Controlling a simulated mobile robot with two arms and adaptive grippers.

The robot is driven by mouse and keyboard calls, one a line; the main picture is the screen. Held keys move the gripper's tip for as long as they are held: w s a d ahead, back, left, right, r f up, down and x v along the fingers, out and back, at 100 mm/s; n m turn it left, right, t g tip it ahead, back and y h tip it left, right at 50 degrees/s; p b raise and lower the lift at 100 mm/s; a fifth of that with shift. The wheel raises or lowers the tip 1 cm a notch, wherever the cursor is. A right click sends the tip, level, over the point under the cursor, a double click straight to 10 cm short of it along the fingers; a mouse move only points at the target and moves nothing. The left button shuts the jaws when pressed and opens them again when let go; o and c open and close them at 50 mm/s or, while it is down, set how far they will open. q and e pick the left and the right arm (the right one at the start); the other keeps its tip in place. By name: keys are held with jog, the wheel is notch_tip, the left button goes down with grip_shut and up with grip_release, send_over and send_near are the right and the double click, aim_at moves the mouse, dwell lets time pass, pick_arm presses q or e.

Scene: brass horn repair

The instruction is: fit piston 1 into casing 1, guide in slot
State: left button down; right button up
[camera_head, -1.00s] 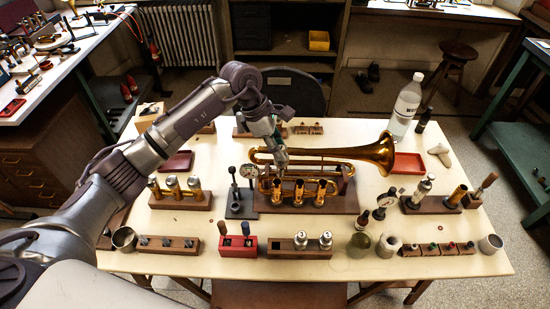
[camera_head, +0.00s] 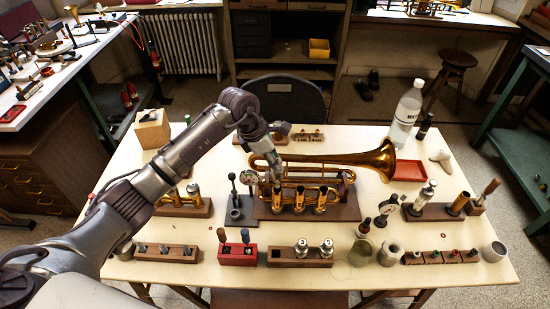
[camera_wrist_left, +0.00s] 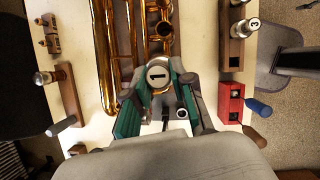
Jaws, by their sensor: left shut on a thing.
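The brass horn (camera_head: 372,160) lies on its dark stand (camera_head: 345,210) at the middle of the table, with its valve casings (camera_head: 320,200) upright in a row. My left gripper (camera_head: 277,178) points down over the left end of this row. In the left wrist view, my left gripper (camera_wrist_left: 158,92) is shut on piston 1 (camera_wrist_left: 157,74), whose pale round cap marked "1" faces the camera. The gripper and piston hide what is below, so I cannot tell whether the piston is inside casing 1 or where its guide sits. My right gripper is not in view.
A wooden block with two capped pistons (camera_head: 302,253) and a red tool block (camera_head: 237,255) stand in front. A dial gauge stand (camera_head: 237,210) is left of the horn. A bottle (camera_head: 405,115) and a red tray (camera_head: 408,172) are at the right.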

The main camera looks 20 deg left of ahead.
aim_at(272, 174)
pick_arm(q)
jog(key=shift+b, duration=0.3)
dwell(0.5)
dwell(0.5)
jog(key=shift+b, duration=0.45)
dwell(0.5)
jog(key=shift+f, duration=0.2)
jog(key=shift+f+b, duration=0.65)
jog(key=shift+b, duration=0.05)
jog(key=shift+f+b, duration=2.2)
jog(key=shift+f, duration=0.3)
jog(key=shift+f, duration=0.15)
